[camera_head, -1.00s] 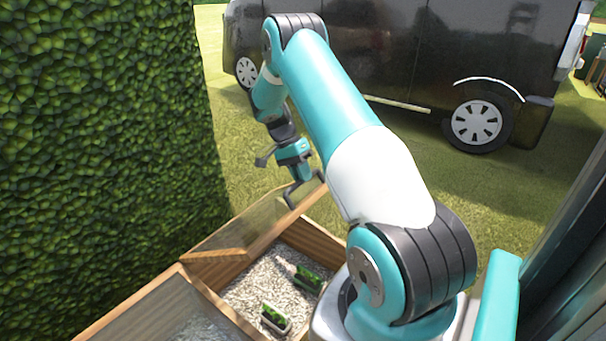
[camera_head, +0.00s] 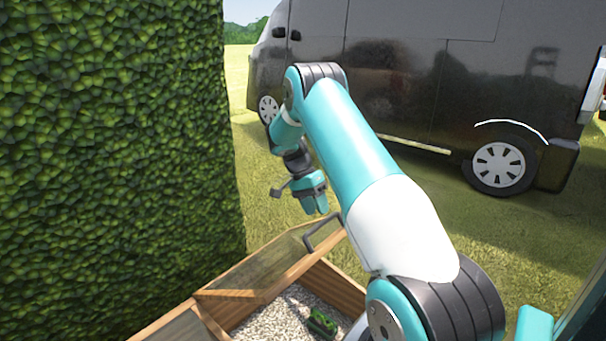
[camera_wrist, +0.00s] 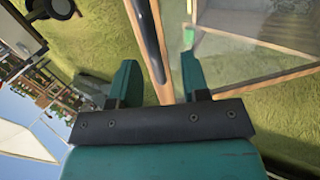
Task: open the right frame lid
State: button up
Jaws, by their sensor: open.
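The right frame lid (camera_head: 262,268) is a glass pane in a wooden surround. It stands tilted up from the box, and gravel shows in the opening beneath. Its dark handle (camera_head: 323,232) is at the upper right end of the lid. My gripper (camera_head: 314,210) is open, pointing down just above the handle. In the wrist view, my gripper (camera_wrist: 158,64) has its fingers spread with nothing clamped between them. The lid's wooden edge (camera_wrist: 173,55) and the dark handle bar (camera_wrist: 147,42) show between and beyond the fingers; whether they touch I cannot tell.
A green potted plant (camera_head: 321,323) stands on the gravel inside the box. The left lid (camera_head: 178,328) lies at the bottom edge. A tall hedge (camera_head: 110,150) closes off the left side. A dark van (camera_head: 400,90) stands behind on open grass.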

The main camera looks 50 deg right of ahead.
jog(key=p+v, duration=1.4)
jog(key=p, duration=0.3)
jog(key=shift+p, duration=0.35)
